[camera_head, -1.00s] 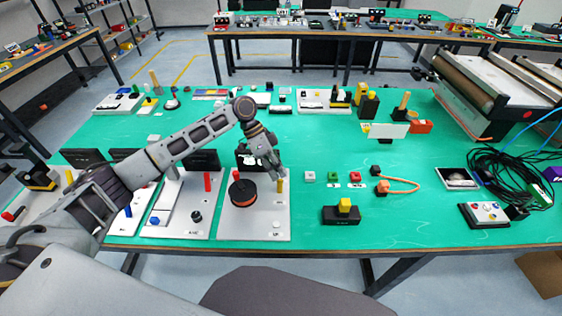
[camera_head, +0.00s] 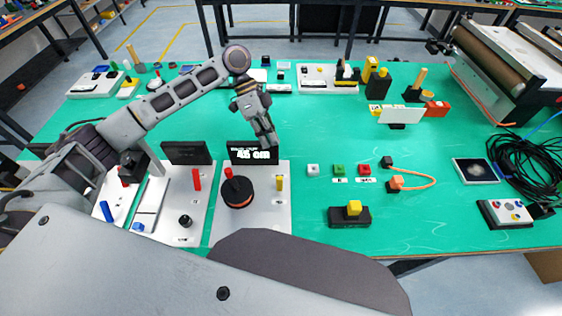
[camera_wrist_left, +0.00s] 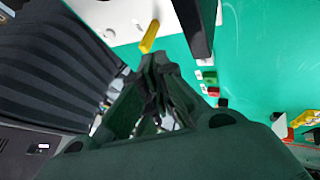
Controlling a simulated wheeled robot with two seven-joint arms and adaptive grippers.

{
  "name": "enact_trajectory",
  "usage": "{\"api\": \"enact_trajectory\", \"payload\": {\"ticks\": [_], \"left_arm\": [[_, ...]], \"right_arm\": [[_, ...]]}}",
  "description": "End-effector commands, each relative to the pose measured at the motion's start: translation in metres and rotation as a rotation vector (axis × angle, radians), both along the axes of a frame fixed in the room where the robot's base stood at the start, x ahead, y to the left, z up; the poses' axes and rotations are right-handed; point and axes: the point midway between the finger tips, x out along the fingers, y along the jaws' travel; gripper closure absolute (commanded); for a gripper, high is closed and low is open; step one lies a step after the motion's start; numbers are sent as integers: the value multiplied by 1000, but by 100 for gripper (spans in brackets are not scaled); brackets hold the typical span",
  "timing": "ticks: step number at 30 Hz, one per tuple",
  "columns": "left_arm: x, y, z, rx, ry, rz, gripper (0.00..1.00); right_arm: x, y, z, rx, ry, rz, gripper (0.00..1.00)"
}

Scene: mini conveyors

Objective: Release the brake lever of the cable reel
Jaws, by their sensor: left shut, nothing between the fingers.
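The cable reel (camera_head: 238,193) is a dark disc with a brown-orange rim and a red knob (camera_head: 229,173), on a white board (camera_head: 270,216). A yellow lever (camera_head: 280,183), apparently the brake lever, stands at the board's right side. It also shows in the left wrist view (camera_wrist_left: 149,37), just beyond the fingertips. A black display (camera_head: 253,154) behind the reel reads what looks like 45 cm. My left gripper (camera_head: 269,141) is shut and empty, in front of the display's top in the picture, up and away from the lever. My right gripper is not in view.
A neighbouring white board (camera_head: 183,215) with a red post (camera_head: 196,180) and black knob lies left of the reel. Small coloured buttons (camera_head: 338,170), an orange cable loop (camera_head: 396,183) and a black block with yellow top (camera_head: 349,216) lie right.

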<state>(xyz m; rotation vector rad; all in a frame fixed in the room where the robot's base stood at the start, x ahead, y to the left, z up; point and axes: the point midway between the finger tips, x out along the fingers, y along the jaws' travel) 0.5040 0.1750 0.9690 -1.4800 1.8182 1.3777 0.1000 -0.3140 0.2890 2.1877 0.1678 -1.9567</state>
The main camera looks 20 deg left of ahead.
Motion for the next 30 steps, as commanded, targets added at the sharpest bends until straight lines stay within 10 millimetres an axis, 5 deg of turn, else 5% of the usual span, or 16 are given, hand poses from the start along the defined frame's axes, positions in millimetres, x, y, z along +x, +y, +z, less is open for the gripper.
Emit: {"api": "enact_trajectory", "payload": {"ticks": [17, 30], "left_arm": [[-3, -3, -5, 1, 1, -2, 100], [-20, -26, -43, 1, 2, -3, 100]], "right_arm": [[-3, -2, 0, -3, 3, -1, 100], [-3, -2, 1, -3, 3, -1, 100]]}}
